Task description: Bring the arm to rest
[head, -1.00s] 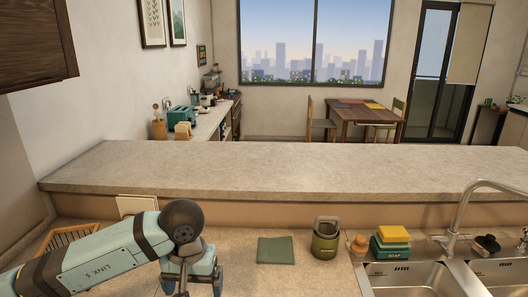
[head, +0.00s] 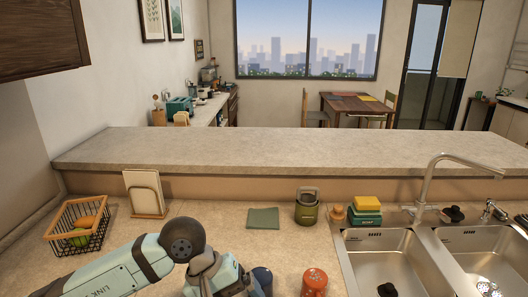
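My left arm (head: 110,280) comes in from the lower left, in pale blue with dark bands and a dark round joint. My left gripper (head: 222,280) is at the bottom edge, low over the near counter. Its fingertips are cut off or hidden, so I cannot tell whether it is open or holds anything. A dark blue rounded thing (head: 263,279) shows right beside it; I cannot tell if they touch. My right gripper is not in view.
A wire basket with fruit (head: 62,236) and an upright board in a holder (head: 145,195) stand at left. A green cloth (head: 263,218), green canister (head: 307,210), red container (head: 314,282), soap and sponge (head: 366,211) and sink (head: 385,262) lie rightward. A raised ledge (head: 280,150) runs behind.

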